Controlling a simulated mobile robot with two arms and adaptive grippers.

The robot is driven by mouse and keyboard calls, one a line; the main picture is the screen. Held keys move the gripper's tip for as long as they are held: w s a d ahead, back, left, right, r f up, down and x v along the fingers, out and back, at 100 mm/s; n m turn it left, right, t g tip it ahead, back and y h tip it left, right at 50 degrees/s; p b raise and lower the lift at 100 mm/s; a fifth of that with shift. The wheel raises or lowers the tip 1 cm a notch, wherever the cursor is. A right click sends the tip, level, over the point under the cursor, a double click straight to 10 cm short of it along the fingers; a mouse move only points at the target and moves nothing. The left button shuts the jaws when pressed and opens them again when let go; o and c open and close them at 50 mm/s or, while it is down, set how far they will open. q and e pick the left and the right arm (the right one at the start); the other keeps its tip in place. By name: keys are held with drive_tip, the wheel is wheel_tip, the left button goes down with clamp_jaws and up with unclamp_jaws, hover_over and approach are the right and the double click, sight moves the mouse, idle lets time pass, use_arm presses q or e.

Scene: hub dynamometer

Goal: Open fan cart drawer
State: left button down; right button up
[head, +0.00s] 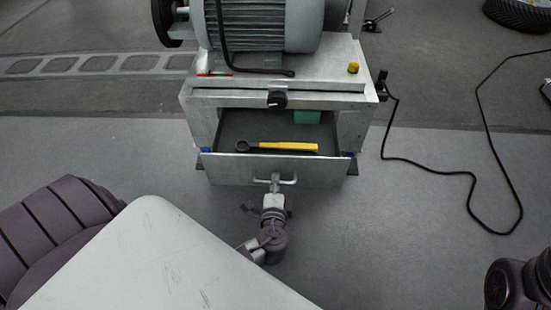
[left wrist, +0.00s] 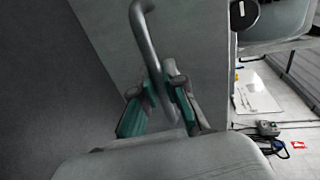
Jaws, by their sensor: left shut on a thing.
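The fan cart (head: 345,75) stands upright ahead, with a large grey motor on top. Its drawer (head: 230,172) is pulled out toward me, and its dark inside shows. A yellow-handled wrench (head: 275,146) and a green item (head: 307,117) lie in the drawer. My left gripper (head: 274,188) is at the middle of the drawer front, shut on the bar handle (head: 288,181). In the left wrist view, the fingers with green pads (left wrist: 160,103) are on either side of the grey handle (left wrist: 146,38). My right gripper is not in view; only part of my right arm shows at lower right.
The motor (head: 260,25) sits on the cart top near a yellow knob (head: 353,68). A black cable (head: 470,175) loops over the floor right of the cart. A tyre (head: 520,14) lies at the upper right. The floor beside the drawer is clear.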

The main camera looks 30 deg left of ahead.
use_arm(q)
drive_tip(key=c, duration=1.2)
unclamp_jaws()
drive_tip(key=v, duration=1.2)
